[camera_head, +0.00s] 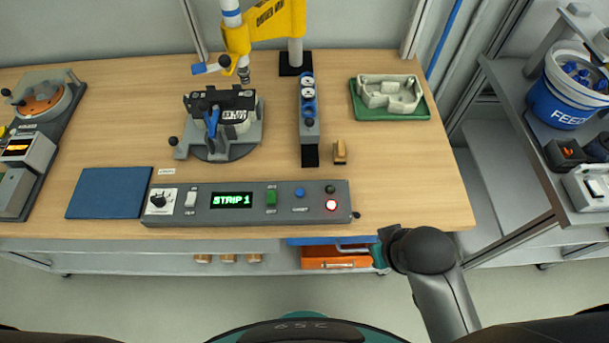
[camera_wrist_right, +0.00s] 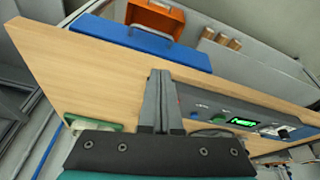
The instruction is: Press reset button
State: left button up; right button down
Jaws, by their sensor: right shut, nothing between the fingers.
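The grey control panel (camera_head: 250,218) lies along the front of the table. It carries a green-lit display reading STRIP 1 (camera_head: 232,200), a blue button (camera_head: 300,193), a dark button (camera_head: 330,189) and a glowing red round light or button (camera_head: 331,205). The small labels are too blurred to read, so I cannot tell which is reset. In the right wrist view, my right gripper (camera_wrist_right: 160,76) is shut and empty, with the panel (camera_wrist_right: 275,130) on its right; contact is not visible. In the head view its hand (camera_head: 378,256) is near the table's front edge, right of the panel. My left gripper is not visible.
A blue mat (camera_head: 110,193) lies left of the panel. A dark fixture (camera_head: 218,122), a narrow block with dials (camera_head: 308,115) and a green tray (camera_head: 420,110) stand behind it. Below the front edge are a blue drawer (camera_wrist_right: 140,45) and an orange drawer (camera_wrist_right: 155,17). Table space right of the panel is clear.

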notch_tip(320, 180, up, 7)
jog(key=w+a+n+t+p, duration=0.1)
jog(key=w+a+n+p, duration=0.1)
jog(key=a+p, duration=0.1)
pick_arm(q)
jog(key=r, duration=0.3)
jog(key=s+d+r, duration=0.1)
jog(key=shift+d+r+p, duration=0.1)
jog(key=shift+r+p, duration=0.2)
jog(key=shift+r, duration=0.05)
pick_arm(e)
jog(key=n+t+y, duration=0.2)
jog(key=n+y, duration=0.4)
jog(key=n, duration=0.7)
send_over(300, 193)
jog(key=d, duration=0.1)
jog(key=shift+s+f, duration=0.15)
jog(key=shift+f, duration=0.35)
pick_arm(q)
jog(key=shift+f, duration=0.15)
pick_arm(e)
jog(key=shift+f, duration=0.15)
